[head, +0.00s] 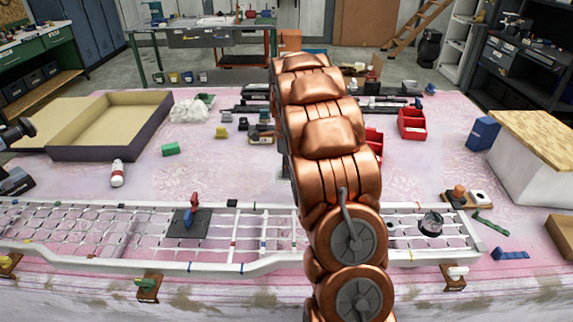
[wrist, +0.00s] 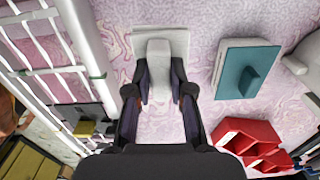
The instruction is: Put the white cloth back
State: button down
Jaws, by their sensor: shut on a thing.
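The white cloth (wrist: 178,40) shows in the wrist view as a pale flat square with a light grey block-like grip (wrist: 158,65) on top. My gripper (wrist: 158,75) is shut on that grip, one dark finger on each side. The cloth is over the pink work surface; I cannot tell whether it touches it. In the head view my copper arm hides the gripper and the cloth.
A teal pad (wrist: 232,72) with a block on it lies right of the cloth, and red bins (wrist: 238,137) are lower right. The white grille (wrist: 92,50) runs along the left. In the head view, an open box (head: 152,143) is at left and a red bin (head: 411,130) at right.

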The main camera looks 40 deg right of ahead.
jog(key=shift+f+b, duration=1.35)
jog(key=shift+f, duration=2.75)
jog(key=shift+f, duration=0.2)
jog(key=c, duration=0.9)
grip_release()
jog(key=shift+c, duration=0.2)
notch_tip(320, 180, up, 12)
jog(key=shift+w+f, duration=0.1)
jog(key=shift+a, duration=0.1)
